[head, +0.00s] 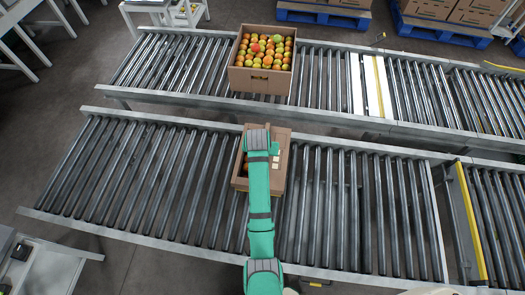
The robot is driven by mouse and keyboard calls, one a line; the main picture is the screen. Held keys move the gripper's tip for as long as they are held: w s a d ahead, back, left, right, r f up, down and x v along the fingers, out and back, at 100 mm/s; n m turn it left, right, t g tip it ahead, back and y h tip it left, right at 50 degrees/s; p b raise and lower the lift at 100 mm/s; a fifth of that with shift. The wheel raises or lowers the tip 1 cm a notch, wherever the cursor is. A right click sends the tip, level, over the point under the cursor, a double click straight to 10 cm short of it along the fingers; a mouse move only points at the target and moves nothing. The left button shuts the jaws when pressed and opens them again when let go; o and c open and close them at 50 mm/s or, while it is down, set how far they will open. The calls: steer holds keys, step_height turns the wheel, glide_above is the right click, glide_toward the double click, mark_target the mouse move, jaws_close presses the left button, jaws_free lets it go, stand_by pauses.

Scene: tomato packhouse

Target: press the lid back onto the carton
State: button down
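A brown cardboard carton (278,187) stands on the near roller conveyor, largely covered by my green arm. A brown cardboard surface that looks like its lid (282,140) shows to the right of my arm, with small pale marks on it. To the left of my arm a dark strip with some reddish colour shows inside the carton, so that side looks open. I cannot tell how the lid sits under my arm. My arm reaches over the carton from the front, and its far end is above the carton's back part. My gripper's fingers are hidden beneath it.
An open carton (264,84) full of red, orange and green tomatoes stands on the far roller conveyor (180,65). The near conveyor (130,170) is clear on both sides of the carton. A yellow-edged bar (470,222) crosses it at right. Stacked cartons on blue pallets (440,30) stand behind.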

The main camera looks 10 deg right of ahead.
steer(key=shift+f, duration=0.2)
steer(key=c, duration=1.6)
jaws_free()
steer(key=c, duration=0.3)
steer(key=shift+c, duration=0.2)
steer(key=shift+r, duration=4)
